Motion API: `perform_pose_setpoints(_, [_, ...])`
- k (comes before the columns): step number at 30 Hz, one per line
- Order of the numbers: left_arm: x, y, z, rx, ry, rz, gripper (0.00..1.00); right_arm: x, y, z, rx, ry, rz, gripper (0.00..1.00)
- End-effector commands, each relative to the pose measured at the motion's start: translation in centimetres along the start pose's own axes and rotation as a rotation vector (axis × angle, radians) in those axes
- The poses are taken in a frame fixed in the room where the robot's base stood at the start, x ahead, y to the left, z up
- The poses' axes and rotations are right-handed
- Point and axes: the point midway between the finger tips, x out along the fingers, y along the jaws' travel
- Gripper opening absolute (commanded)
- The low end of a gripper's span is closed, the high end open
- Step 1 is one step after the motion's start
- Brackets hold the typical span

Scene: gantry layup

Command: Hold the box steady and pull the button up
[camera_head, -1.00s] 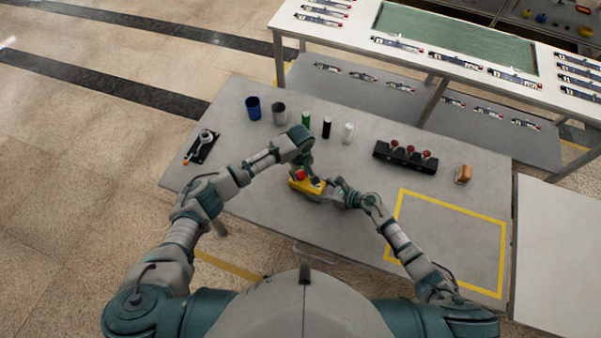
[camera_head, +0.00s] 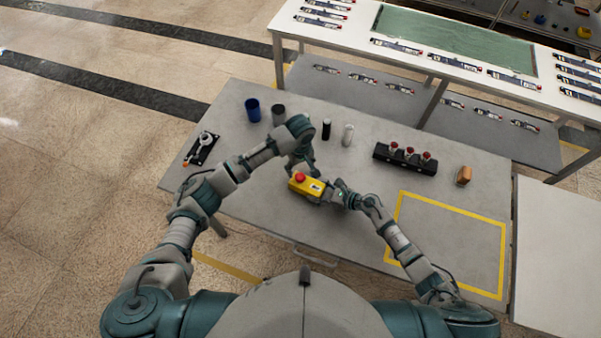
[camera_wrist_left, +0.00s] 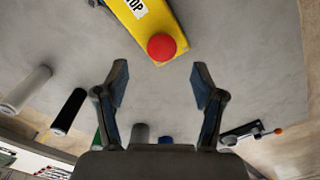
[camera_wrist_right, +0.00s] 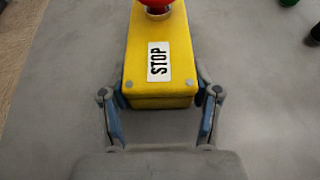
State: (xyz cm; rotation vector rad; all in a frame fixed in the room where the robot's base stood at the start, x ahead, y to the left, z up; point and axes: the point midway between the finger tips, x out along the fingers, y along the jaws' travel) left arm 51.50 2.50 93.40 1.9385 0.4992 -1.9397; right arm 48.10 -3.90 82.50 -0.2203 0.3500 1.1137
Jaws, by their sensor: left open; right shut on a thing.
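The yellow box (camera_head: 306,186) with a STOP label lies on the grey table in the head view. Its red button (camera_head: 300,177) is at the box's left end; the button also shows in the left wrist view (camera_wrist_left: 161,47). My right gripper (camera_wrist_right: 160,104) is shut on the box's near end, one finger on each side, in the right wrist view. My left gripper (camera_wrist_left: 160,80) is open and empty, with the button beyond its fingertips. In the head view my left gripper (camera_head: 295,168) is just behind the box, its fingers partly hidden by the arm.
A black rack (camera_head: 405,158) and an orange block (camera_head: 464,175) are at right. The yellow-taped square (camera_head: 450,240) is empty.

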Motion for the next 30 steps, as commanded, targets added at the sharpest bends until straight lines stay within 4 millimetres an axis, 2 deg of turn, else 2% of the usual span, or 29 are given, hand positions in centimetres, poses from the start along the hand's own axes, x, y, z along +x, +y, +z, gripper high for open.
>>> perform_pose_setpoints(3, [-2.7,0.1,0.0,0.001,0.001,0.002,0.69,0.0,0.0,-0.2,0.002,0.003,0.0,0.19])
perform_pose_setpoints(9, [-5.7,0.1,0.0,0.002,0.001,0.001,0.69,0.0,0.0,-0.2,0.002,0.003,0.0,0.19])
perform_pose_setpoints(13, [-6.5,0.1,0.0,0.001,0.0,0.0,0.69,0.0,0.0,-0.2,0.002,0.003,0.0,0.19])
perform_pose_setpoints(20, [-6.6,0.1,0.0,0.001,0.0,-0.001,0.69,0.0,0.0,-0.2,0.001,0.003,-0.001,0.19])
perform_pose_setpoints(21, [-6.5,0.1,0.0,0.001,0.0,-0.001,0.69,0.0,0.0,-0.2,0.001,0.003,-0.001,0.67])
perform_pose_setpoints(24, [-6.5,0.1,0.0,0.001,0.0,-0.001,0.69,0.0,0.0,-0.2,0.001,0.003,-0.001,0.91])
perform_pose_setpoints(30, [-6.5,0.1,0.0,0.0,0.0,-0.001,0.69,0.0,0.0,-0.1,0.0,0.001,-0.001,0.91])
